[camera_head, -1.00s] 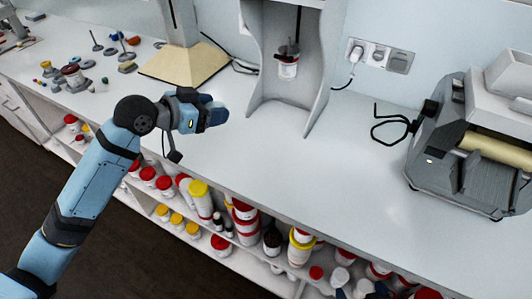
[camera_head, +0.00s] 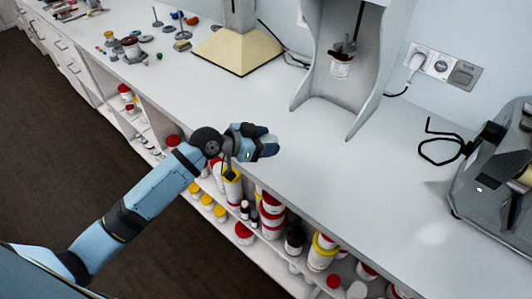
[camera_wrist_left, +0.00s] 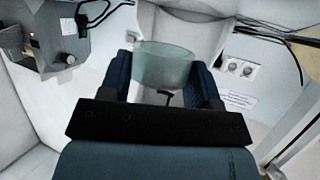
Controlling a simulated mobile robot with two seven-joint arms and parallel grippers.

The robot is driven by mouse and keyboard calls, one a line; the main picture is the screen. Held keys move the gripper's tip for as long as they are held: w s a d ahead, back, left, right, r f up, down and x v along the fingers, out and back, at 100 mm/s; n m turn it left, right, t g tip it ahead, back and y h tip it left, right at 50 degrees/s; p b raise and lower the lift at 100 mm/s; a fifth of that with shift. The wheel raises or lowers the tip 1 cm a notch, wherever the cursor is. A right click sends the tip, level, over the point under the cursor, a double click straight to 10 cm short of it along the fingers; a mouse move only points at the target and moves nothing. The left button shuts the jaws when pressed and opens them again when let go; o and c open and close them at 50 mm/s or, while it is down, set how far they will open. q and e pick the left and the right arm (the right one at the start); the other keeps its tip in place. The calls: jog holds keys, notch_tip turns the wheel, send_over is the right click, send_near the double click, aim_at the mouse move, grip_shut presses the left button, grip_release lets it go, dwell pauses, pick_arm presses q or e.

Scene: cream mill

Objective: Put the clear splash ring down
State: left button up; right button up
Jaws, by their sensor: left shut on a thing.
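The clear splash ring (camera_wrist_left: 163,66) is a pale, see-through greenish band in the left wrist view. It sits between the two dark blue fingers of my left gripper (camera_wrist_left: 163,90), which is shut on it. In the head view my left gripper (camera_head: 262,144) is over the front part of the white bench (camera_head: 330,185). The ring cannot be made out in the head view. My right gripper is not in view.
A grey roller machine (camera_head: 500,180) and black cable stand at right. Small tools and pots are at back left. The bench between is clear; shelves of jars (camera_head: 272,212) lie below its edge.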

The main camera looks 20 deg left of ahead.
aim_at(266, 160)
pick_arm(q)
jog(key=shift+f, duration=2.45)
jog(key=shift+f, duration=0.1)
jog(key=o, duration=0.9)
jog(key=shift+r, duration=0.2)
jog(key=b+v, duration=0.1)
jog(key=v, duration=1)
jog(key=s+d+f+n+y, duration=0.3)
jog(key=s+d+f, duration=0.1)
jog(key=s+f, duration=0.4)
jog(key=s+d+f+n+t+y, duration=0.1)
jog(key=s+d+f+n+y, duration=0.1)
jog(key=s+f, duration=0.7)
notch_tip(266, 160, down, 3)
jog(key=shift+s+d+r+n+y, duration=0.2)
jog(key=shift+d+n+y, duration=0.25)
jog(key=shift+d, duration=0.4)
